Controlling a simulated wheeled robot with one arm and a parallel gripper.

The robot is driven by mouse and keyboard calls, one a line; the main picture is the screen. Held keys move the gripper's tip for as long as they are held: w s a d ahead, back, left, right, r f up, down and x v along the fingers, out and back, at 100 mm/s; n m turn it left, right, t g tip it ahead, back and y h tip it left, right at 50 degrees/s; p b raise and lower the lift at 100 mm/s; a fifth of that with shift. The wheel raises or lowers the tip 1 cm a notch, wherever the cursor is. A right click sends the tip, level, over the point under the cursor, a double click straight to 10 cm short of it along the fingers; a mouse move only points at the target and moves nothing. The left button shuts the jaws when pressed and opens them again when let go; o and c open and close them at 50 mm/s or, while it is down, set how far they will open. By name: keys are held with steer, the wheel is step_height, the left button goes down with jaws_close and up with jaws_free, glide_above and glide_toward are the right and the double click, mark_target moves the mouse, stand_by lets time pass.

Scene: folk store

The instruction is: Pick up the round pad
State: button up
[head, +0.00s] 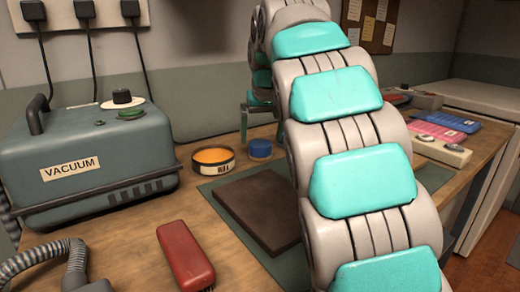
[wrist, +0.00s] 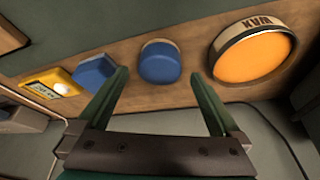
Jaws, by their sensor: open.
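The round pad looks like the small blue disc (head: 260,149) on the workbench, just right of the orange-topped tin in the head view. In the wrist view the blue pad (wrist: 158,63) shows between and just beyond my fingertips, with its top and side visible. My gripper (wrist: 162,73) is open, with one finger to each side of the pad in that view and nothing held. In the head view my gripper (head: 262,136) is partly hidden behind my arm, with its fingers pointing down close to the pad. I cannot tell whether they touch it.
The wax tin (head: 213,159) stands close left of the pad. A dark brown slab (head: 258,207) lies on a green mat in front. A grey vacuum box (head: 85,150) and a red block (head: 185,255) are at the left. A blue squarish block (wrist: 95,70) appears in the wrist view.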

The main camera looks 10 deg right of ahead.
mark_target(260, 143)
steer(key=x, duration=0.4)
steer(key=shift+w+f, duration=0.2)
steer(key=shift+c, duration=0.2)
steer(key=c, duration=1.4)
steer(key=shift+r, duration=0.2)
steer(key=shift+r, duration=1.6)
steer(key=shift+s, duration=0.1)
steer(key=s, duration=0.5)
steer(key=s+r+b, duration=0.1)
steer(key=s, duration=0.4)
steer(key=s+d+b, duration=0.1)
steer(key=s, duration=0.4)
steer(key=shift+s+d+r, duration=0.1)
steer(key=shift+s+r, duration=0.2)
steer(key=shift+s, duration=0.1)
